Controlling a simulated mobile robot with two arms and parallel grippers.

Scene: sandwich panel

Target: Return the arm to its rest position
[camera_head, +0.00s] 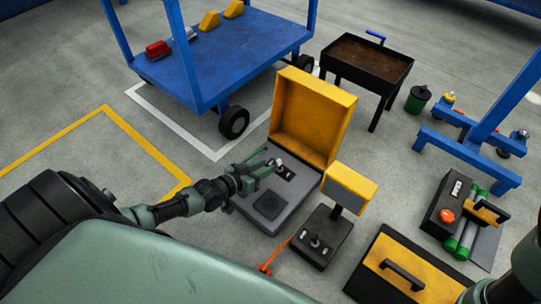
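My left arm comes in from the left, and its green gripper (273,157) reaches over a grey panel (240,203) with an open yellow lid (312,114). The two fingers look spread apart. A small pale-tipped knob or lever (280,163) is at the fingertips, near a dark plate on the panel. I cannot tell whether a finger touches it. Only a green part of my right arm shows at the lower right edge; its gripper is out of view.
A control box with a yellow-framed screen (349,186) stands right of the panel. A black and yellow toolbox (388,280) is at the lower right. A blue cart (215,60) stands behind, with a brown-topped table (366,62) beside it. Floor left of the panel is clear.

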